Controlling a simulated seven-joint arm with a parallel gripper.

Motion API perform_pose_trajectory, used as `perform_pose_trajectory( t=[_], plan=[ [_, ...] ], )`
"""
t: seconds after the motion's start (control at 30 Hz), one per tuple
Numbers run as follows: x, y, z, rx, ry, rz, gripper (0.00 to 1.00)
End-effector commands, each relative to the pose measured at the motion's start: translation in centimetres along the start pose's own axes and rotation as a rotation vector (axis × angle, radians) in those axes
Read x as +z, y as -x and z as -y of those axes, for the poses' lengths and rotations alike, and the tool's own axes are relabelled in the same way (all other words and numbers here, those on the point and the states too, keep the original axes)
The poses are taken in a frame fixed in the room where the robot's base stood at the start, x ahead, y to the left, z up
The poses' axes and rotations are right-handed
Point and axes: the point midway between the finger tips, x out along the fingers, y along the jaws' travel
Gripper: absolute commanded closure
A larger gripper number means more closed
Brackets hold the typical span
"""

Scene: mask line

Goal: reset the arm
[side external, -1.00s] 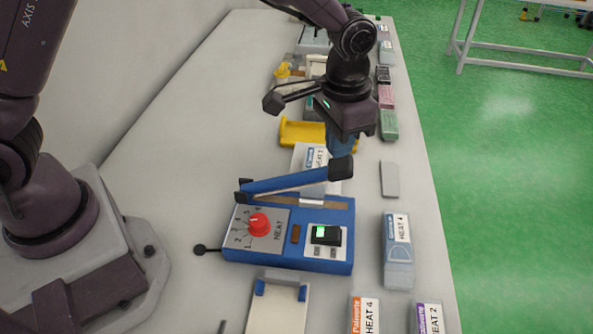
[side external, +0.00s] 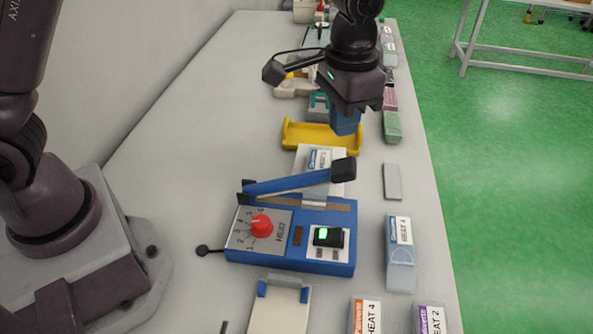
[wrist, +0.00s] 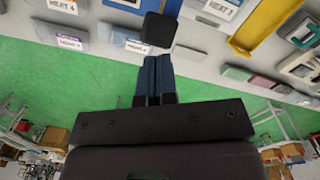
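My gripper (side external: 345,122) hangs in the air above and behind the blue heat sealer (side external: 290,262). In the wrist view its two blue fingers (wrist: 154,68) lie side by side, shut with nothing seen between them. The sealer's blue lever (side external: 290,181) is raised at a slant, and its black grip (side external: 343,170) is apart from and below the fingers. The black grip also shows just beyond the fingertips in the wrist view (wrist: 158,29). The sealer has a red dial (side external: 261,226) and a green-lit switch (side external: 325,235).
A yellow tray (side external: 322,139) lies behind the sealer, and a white holder (side external: 279,305) lies in front. Labelled HEAT packs (side external: 400,255) and a grey block (side external: 392,181) line the table's right side. The table's left part (side external: 185,130) is clear.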

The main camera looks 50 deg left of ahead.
Motion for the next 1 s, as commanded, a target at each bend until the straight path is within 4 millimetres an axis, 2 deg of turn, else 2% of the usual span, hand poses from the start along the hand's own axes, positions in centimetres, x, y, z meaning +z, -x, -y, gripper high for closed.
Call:
perform_pose_trajectory(
  t=[0.03, 0.1, 0.27, 0.4, 0.53, 0.7, 0.83, 1.0],
  plan=[
    [0.9, -0.7, 0.1, -0.001, -0.004, 0.024, 1.0],
    [2.5, -0.2, 0.4, -0.003, -0.007, 0.027, 1.0],
    [6.9, 3.0, 2.4, -0.006, 0.02, -0.026, 1.0],
    [11.3, 5.9, 4.3, -0.01, 0.063, -0.104, 1.0],
    [15.7, 7.9, 5.7, -0.018, 0.113, -0.19, 1.0],
    [20.6, 9.5, 6.9, -0.033, 0.182, -0.314, 1.0],
    [22.9, 10.3, 7.5, -0.047, 0.228, -0.399, 1.0],
    [24.0, 11.6, 7.9, -0.064, 0.261, -0.48, 1.0]
  ],
)
